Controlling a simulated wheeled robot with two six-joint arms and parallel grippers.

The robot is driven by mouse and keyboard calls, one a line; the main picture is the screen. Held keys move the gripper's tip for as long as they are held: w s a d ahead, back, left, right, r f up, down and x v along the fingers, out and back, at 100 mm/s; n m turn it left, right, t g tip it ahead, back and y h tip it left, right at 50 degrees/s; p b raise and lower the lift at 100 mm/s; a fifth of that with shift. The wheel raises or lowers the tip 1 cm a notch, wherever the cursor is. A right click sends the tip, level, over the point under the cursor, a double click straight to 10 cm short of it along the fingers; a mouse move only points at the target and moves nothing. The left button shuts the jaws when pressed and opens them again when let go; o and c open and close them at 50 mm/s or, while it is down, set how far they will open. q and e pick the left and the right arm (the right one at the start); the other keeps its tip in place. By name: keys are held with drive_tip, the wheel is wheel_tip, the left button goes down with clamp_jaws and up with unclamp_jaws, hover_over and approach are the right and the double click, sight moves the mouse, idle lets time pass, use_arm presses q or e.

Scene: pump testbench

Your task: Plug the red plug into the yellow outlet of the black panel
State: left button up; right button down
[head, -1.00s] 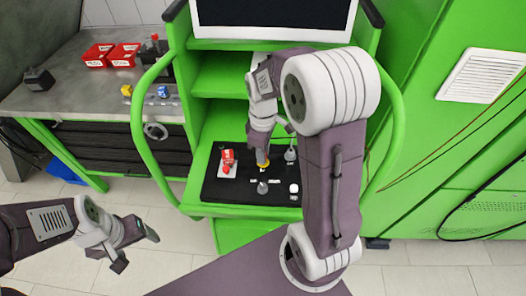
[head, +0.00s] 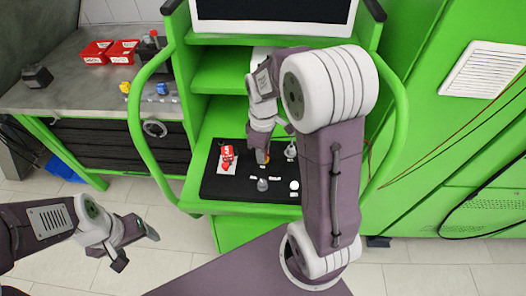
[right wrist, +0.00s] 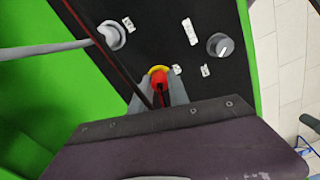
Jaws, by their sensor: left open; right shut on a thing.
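The black panel (head: 225,190) lies on the green cart's lower shelf. The red plug (right wrist: 159,79) is between the fingers of my right gripper (right wrist: 160,92), which is shut on it. In the right wrist view the plug's front is at the yellow outlet (right wrist: 155,69), whose rim shows just beyond it; I cannot tell how deep it sits. In the head view my right gripper (head: 262,157) is over the middle of the panel and mostly hides plug and outlet. My left gripper (head: 137,250) is open and empty, over the floor at the lower left.
Grey round fittings (right wrist: 220,45) and (right wrist: 112,34) flank the outlet, the left one with a grey cable. A red-and-white part (head: 227,155) sits at the panel's left. Green rails (head: 137,125) flank the cart. Red bins (head: 97,51) stand on the workbench (head: 60,100).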

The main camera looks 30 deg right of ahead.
drive_tip(key=c, duration=0.8)
unclamp_jaws()
drive_tip(key=shift+o, duration=0.2)
drive_tip(key=shift+r, duration=0.1)
wheel_tip(320, 180, up, 8)
drive_tip(key=p, duration=0.8)
idle(0.3)
